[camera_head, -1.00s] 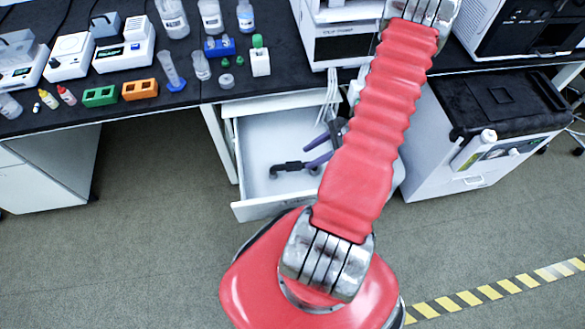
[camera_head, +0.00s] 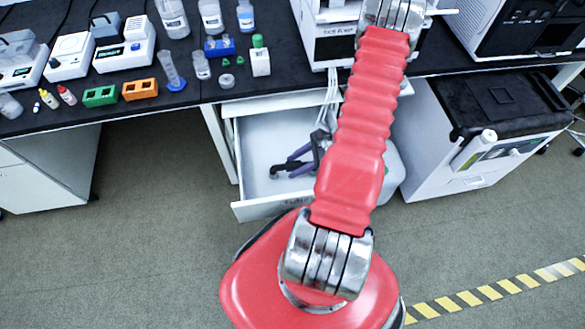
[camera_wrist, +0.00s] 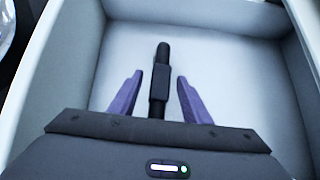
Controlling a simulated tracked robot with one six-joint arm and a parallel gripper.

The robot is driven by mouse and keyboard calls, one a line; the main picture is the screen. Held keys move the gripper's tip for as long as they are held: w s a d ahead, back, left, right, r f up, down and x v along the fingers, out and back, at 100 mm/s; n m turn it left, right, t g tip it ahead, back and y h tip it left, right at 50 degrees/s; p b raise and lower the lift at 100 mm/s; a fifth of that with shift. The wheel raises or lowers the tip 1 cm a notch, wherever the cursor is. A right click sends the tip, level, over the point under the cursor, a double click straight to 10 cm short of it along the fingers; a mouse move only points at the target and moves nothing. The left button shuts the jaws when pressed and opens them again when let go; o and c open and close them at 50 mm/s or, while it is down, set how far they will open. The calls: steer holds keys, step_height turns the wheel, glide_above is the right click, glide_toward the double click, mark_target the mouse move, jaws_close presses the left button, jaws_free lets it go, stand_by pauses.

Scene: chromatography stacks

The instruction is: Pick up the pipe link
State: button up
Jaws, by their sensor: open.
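The pipe link (camera_wrist: 161,70) is a black rod with a thicker middle. It lies in the open white drawer, and its left end (camera_head: 276,169) shows in the head view. My gripper (camera_wrist: 160,76) is open, with its purple fingers on either side of the pipe link. A gap shows between each finger and the link in the wrist view. The link's far end reaches past the fingertips, and its near end is hidden by my gripper's dark body. In the head view my gripper (camera_head: 291,160) is in the drawer area, partly behind my arm.
The drawer's walls (camera_wrist: 80,60) surround my gripper on the left, right and far side. The black bench (camera_head: 120,107) above holds bottles, racks and instruments. A white cabinet (camera_head: 455,170) stands to the right of the drawer. White cables (camera_head: 330,95) hang behind it.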

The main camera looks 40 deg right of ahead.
mark_target(286, 169)
steer(key=shift+x, duration=2.4)
steer(key=shift+w+r, duration=0.1)
steer(key=shift+r, duration=0.05)
steer(key=shift+c, duration=0.4)
jaws_close()
